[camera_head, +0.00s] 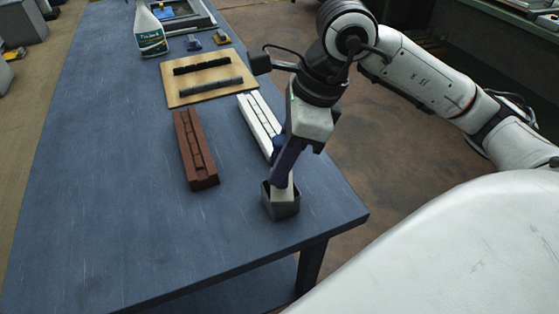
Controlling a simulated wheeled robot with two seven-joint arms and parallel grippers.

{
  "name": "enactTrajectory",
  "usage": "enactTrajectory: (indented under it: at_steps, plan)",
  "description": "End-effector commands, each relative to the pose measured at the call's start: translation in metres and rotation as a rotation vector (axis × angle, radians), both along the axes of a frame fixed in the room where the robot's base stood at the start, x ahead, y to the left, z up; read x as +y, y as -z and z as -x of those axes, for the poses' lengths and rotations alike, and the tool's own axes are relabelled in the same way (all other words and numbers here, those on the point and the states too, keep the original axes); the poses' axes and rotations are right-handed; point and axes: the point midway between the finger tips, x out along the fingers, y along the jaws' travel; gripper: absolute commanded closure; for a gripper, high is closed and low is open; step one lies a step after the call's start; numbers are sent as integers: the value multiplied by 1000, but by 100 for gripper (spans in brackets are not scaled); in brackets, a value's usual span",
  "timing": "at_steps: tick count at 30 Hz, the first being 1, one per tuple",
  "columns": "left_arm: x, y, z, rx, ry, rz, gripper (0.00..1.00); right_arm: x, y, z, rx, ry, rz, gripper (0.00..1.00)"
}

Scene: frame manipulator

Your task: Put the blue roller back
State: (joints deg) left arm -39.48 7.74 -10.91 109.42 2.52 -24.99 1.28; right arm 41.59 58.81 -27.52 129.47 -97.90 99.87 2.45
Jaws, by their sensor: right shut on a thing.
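My right gripper (301,141) points down near the table's right edge and is shut on the dark blue roller (287,162). The roller is tilted, with its lower end at the small dark grey square holder (282,206). A pale piece shows at the holder's opening, beside the roller's lower end. I cannot tell how deep the roller sits in the holder. The fingertips are partly hidden. My left gripper is not in view.
On the blue table (110,190) lie a brown slotted block (194,150), a white slotted block (259,120) behind the roller, and a wooden board (185,95) with two dark strips. A spray bottle (150,35) stands farther back. The table's left and front are clear.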

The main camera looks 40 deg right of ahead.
Motion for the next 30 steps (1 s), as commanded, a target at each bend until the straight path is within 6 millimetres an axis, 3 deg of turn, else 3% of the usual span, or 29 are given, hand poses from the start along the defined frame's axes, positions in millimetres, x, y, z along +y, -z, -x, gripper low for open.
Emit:
enactTrajectory:
  at_steps: [10, 11, 14, 26, 30]
  plan:
    - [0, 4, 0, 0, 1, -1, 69, 0, 4, 0, -2, -1, 0, 100]
    - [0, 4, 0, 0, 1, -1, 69, 0, 5, 0, -1, -1, 1, 76]
    - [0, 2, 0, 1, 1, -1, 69, 0, 3, 0, -1, -1, 1, 59]
    - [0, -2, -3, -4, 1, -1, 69, -1, -3, 0, -3, 0, 0, 59]
    - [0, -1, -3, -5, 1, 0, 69, -7, -24, 3, -7, 0, 1, 59]
